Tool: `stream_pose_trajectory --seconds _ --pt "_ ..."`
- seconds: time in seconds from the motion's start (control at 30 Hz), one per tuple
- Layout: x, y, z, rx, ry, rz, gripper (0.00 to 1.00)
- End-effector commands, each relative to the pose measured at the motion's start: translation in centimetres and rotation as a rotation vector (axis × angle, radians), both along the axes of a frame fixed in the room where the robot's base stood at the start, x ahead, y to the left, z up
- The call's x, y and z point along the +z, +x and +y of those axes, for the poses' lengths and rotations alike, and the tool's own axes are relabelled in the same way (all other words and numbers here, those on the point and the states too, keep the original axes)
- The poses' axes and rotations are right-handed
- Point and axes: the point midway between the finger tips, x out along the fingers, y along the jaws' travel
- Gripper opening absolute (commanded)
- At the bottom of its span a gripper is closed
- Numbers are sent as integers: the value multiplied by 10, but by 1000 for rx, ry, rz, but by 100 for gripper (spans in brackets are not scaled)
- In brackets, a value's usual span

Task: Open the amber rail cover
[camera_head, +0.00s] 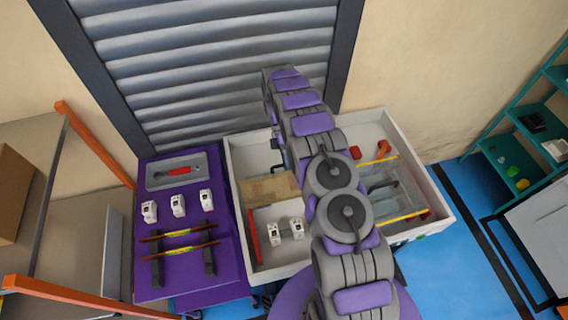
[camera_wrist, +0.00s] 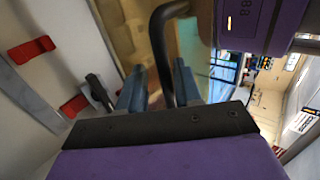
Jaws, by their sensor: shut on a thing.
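The amber rail cover (camera_head: 268,190) is a see-through tan panel inside the white bin, left of my arm in the head view. In the wrist view the amber panel (camera_wrist: 122,38) fills the upper middle, behind a black bent handle (camera_wrist: 158,45). My gripper (camera_wrist: 160,85) has its two blue-grey fingers on either side of the handle bar, shut on it. In the head view my arm hides part of the bin, and the grip cannot be made out. The cover's tilt is hard to tell.
The white bin (camera_head: 236,170) also holds white modules (camera_head: 285,232), a red strip (camera_head: 254,240) and a clear panel (camera_head: 395,190) at right. A purple board (camera_head: 150,275) with white modules and striped bars stands at left. A grey shutter (camera_head: 220,60) is behind.

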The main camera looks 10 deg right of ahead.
Motion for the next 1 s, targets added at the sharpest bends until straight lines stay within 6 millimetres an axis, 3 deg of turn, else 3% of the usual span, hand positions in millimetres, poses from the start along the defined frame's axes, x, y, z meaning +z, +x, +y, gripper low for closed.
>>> stream_pose_trajectory --seconds 0.17,0.53,0.87,1.0 --pt "2 -1 2 0 -6 -3 38" --pt "12 -1 12 5 -9 -7 38" --pt "44 -2 1 1 -5 -5 38" --pt "43 -12 0 1 -3 -3 38"
